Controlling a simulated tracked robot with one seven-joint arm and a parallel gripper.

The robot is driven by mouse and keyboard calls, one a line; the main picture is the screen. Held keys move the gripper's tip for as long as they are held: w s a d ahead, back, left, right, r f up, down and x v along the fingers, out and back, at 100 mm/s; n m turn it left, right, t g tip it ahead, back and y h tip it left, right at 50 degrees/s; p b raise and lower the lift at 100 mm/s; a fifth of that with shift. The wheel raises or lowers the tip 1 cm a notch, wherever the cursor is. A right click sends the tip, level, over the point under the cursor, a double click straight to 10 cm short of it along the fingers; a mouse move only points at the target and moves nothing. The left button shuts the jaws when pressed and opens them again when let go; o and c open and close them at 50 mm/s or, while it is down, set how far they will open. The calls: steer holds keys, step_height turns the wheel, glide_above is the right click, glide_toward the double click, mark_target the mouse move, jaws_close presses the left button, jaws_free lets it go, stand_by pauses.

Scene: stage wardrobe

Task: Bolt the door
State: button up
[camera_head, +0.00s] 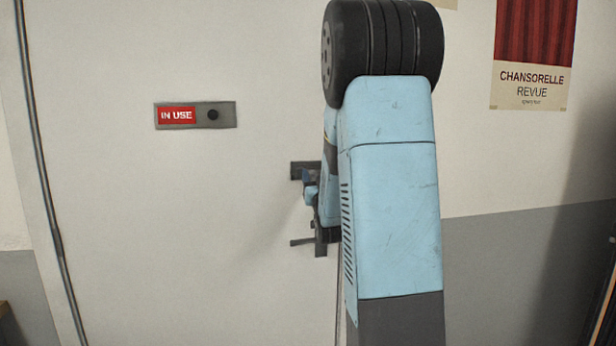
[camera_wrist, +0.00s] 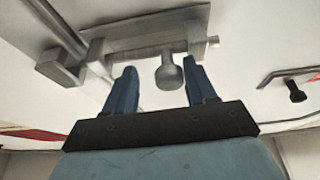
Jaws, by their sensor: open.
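The white door (camera_head: 170,230) fills much of the head view. In the wrist view, a grey metal bolt (camera_wrist: 140,32) has a plate, a bar and a round knob (camera_wrist: 169,76). My gripper (camera_wrist: 161,66) is open, with one blue finger on each side of the knob; I see no clear contact. Brackets (camera_wrist: 62,65) stand at the bolt's left in this view; I cannot tell whether the bar enters them. In the head view, my gripper (camera_head: 311,192) is at the bolt's dark plate (camera_head: 298,171), and my arm hides most of the hardware.
A dark lever handle (camera_head: 301,242) sits below the bolt, close to my gripper. A red "IN USE" plate (camera_head: 177,115) with a dark knob is on the door at left. A poster (camera_head: 530,85) hangs on the wall at right.

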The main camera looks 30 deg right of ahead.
steer(key=shift+w+a, duration=0.3)
steer(key=shift+a+r, duration=0.1)
jaws_close()
stand_by(0.4)
